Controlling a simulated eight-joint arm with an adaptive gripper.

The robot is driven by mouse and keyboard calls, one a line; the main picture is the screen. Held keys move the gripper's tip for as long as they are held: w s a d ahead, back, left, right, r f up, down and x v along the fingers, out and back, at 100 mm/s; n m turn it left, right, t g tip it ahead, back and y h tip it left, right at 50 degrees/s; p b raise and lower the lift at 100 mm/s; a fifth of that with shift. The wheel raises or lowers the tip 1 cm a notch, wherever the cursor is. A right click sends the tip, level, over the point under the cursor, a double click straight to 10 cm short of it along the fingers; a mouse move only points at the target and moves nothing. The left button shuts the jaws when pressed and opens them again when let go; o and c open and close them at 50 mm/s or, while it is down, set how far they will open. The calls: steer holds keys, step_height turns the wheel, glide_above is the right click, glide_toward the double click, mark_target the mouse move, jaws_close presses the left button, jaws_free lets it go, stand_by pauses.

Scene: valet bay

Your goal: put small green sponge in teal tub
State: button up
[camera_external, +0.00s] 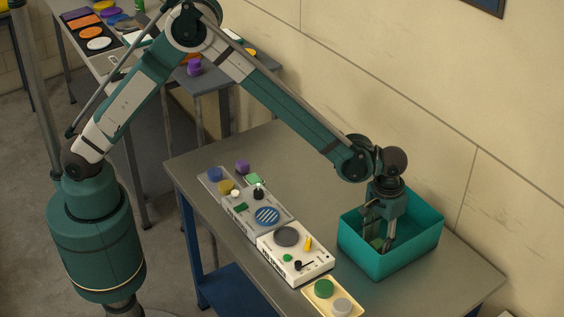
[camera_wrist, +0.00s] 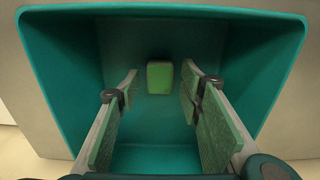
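The teal tub (camera_external: 409,257) stands at the right end of the grey table. It also fills most of the wrist view (camera_wrist: 62,75). My gripper (camera_external: 381,244) reaches down inside the tub. In the wrist view my gripper (camera_wrist: 160,78) is open, with its two green-padded fingers apart. The small green sponge (camera_wrist: 160,78) is inside the tub, between and just beyond the fingertips, with gaps on both sides. It looks to be on the tub's floor, but the exact contact is hard to tell. I cannot clearly pick it out in the external view.
A white device (camera_external: 295,256) with knobs and a grey panel (camera_external: 262,205) with coloured pieces lie left of the tub. A yellow tray (camera_external: 333,300) with green and grey discs is in front. Bare table (camera_external: 300,165) lies behind. The wall is close behind the tub.

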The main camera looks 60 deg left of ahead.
mark_target(377, 242)
step_height(377, 242, up, 10)
steer(key=shift+r, duration=0.25)
stand_by(0.3)
stand_by(0.5)
steer(key=s+a+r+t, duration=0.1)
steer(key=s+a+r, duration=0.1)
steer(key=a+r, duration=0.6)
steer(key=s+a+r+t+h, duration=0.1)
steer(key=a+r, duration=0.4)
steer(key=a, duration=0.8)
steer(key=s+a+r+t, duration=0.1)
steer(key=s+a+r, duration=0.1)
steer(key=a+r, duration=0.6)
steer(key=s+a+r+t, duration=0.1)
steer(key=s+a, duration=0.4)
steer(key=a, duration=0.3)
steer(key=s+a+t, duration=0.1)
steer(key=s+a, duration=0.3)
steer(key=a, duration=0.5)
steer(key=s+a+f+t+y, duration=0.1)
steer(key=s+a+f, duration=0.3)
steer(key=s+a, duration=0.8)
steer(key=shift+s+t, duration=0.6)
steer(key=shift+s, duration=0.3)
